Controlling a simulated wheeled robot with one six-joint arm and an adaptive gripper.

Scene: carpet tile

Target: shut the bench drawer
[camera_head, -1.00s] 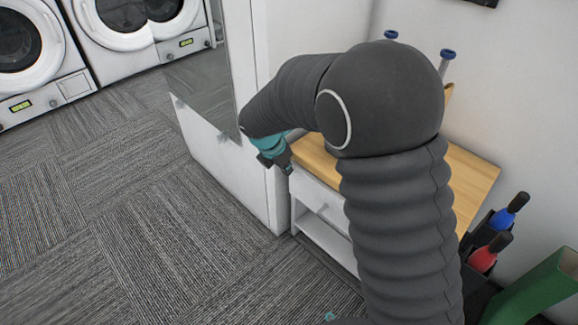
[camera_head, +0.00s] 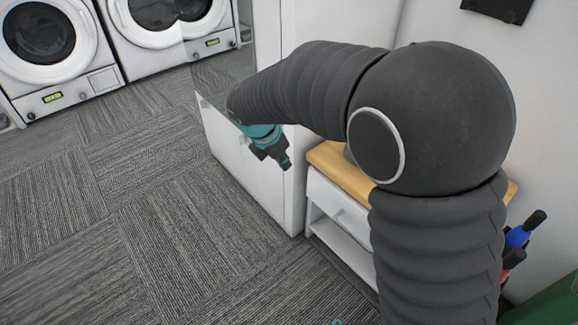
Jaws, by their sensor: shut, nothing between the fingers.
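The bench (camera_head: 341,173) is white with a wooden top and stands against the wall, right of the white cabinet. Its drawer (camera_head: 337,212) has a white front with a small knob, below the wooden top. My arm covers the right part of the bench and drawer, so I cannot tell how far the drawer stands out. My gripper (camera_head: 286,165) is shut and empty. It hangs from the teal wrist in front of the white cabinet, to the left of the bench and apart from the drawer front in the picture.
A tall white cabinet (camera_head: 262,178) with a mirror-like panel stands left of the bench. Washing machines (camera_head: 52,48) line the back left. Blue and red items (camera_head: 516,240) and a green object (camera_head: 552,305) are at the right. The carpet (camera_head: 150,210) at left is clear.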

